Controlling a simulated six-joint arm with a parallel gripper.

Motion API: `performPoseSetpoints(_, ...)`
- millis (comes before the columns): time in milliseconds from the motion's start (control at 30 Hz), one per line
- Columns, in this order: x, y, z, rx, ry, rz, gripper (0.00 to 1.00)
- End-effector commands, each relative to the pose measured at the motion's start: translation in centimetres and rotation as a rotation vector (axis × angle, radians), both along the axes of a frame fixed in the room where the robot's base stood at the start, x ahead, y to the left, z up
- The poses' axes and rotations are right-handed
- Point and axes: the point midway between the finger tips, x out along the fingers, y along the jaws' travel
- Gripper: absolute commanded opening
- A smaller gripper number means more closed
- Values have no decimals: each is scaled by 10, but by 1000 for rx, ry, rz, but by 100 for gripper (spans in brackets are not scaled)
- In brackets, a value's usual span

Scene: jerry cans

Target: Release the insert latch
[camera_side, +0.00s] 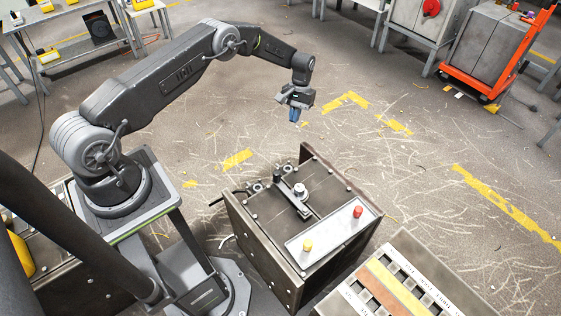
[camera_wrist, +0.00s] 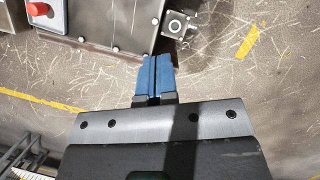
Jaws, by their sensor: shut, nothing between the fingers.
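A metal box (camera_side: 318,205) stands in front of my arm. On its top is a dark latch-like bar (camera_side: 290,202) with a round silver knob (camera_side: 299,189). A pale panel (camera_side: 330,236) beside it carries a red button (camera_side: 357,211) and a yellow button (camera_side: 307,246). My gripper (camera_side: 294,116) hangs above and beyond the box, apart from it, with its blue fingers shut and empty. In the wrist view, the shut blue fingers (camera_wrist: 154,80) point toward the box edge, with a square metal fitting (camera_wrist: 178,25) near their tips. I cannot tell whether the latch is engaged.
A slotted rack (camera_side: 405,285) with yellow and orange strips stands right of the box. An orange cart (camera_side: 495,55) and metal benches (camera_side: 85,30) are farther back. The scratched floor with yellow tape (camera_side: 500,205) is mostly clear around my gripper.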

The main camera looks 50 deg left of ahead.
Motion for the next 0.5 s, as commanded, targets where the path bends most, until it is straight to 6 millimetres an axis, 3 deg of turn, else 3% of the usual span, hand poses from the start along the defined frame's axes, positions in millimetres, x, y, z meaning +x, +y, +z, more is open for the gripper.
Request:
performPoseSetpoints(33, -4, 2, -17, -5, 18, 9, 0)
performPoseSetpoints(200, -11, 5, -46, -14, 48, 25, 0)
performPoseSetpoints(500, -14, 5, -53, -17, 55, 30, 0)
